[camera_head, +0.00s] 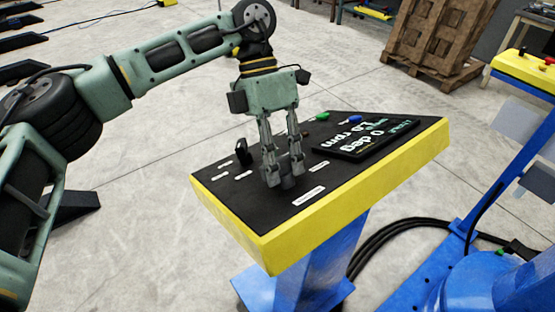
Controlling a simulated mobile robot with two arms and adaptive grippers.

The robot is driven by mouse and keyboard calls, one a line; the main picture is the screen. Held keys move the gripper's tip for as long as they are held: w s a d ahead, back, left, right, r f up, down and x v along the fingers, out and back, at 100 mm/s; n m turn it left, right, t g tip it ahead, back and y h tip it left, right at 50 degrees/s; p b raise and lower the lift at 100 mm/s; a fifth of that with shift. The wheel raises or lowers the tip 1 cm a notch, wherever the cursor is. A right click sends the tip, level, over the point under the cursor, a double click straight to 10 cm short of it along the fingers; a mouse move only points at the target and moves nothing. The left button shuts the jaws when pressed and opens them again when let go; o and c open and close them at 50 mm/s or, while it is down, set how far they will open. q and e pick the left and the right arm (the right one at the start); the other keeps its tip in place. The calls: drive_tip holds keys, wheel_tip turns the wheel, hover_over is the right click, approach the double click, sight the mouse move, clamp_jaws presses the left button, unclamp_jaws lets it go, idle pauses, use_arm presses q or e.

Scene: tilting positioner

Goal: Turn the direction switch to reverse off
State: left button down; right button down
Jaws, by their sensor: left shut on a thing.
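The sloping control panel (220,182) has a black face and a yellow rim, on a blue stand. My left gripper (285,180) points down onto its face, its two fingers shut on a small dark knob (288,183). The fingers cover most of this knob, so its setting is hidden. A second, black knob (243,152) stands free to the left. Small white labels lie around both knobs, too small to read, so I cannot tell from them which knob is the direction switch. My right gripper is out of view.
A tilted display (365,139) reading "0 deg" and an rpm value sits right of the gripper. Green (322,116) and blue (355,119) buttons lie behind it. Blue machinery and black cables (385,232) are at the right. A wooden pallet stack (440,38) stands behind.

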use_arm(q)
drive_tip(key=shift+d+r, duration=0.1)
drive_tip(key=c, duration=1.8)
unclamp_jaws()
drive_tip(key=shift+o, duration=0.8)
drive_tip(key=shift+s+d, duration=0.1)
drive_tip(key=shift+s, duration=0.05)
drive_tip(key=v, duration=1.2)
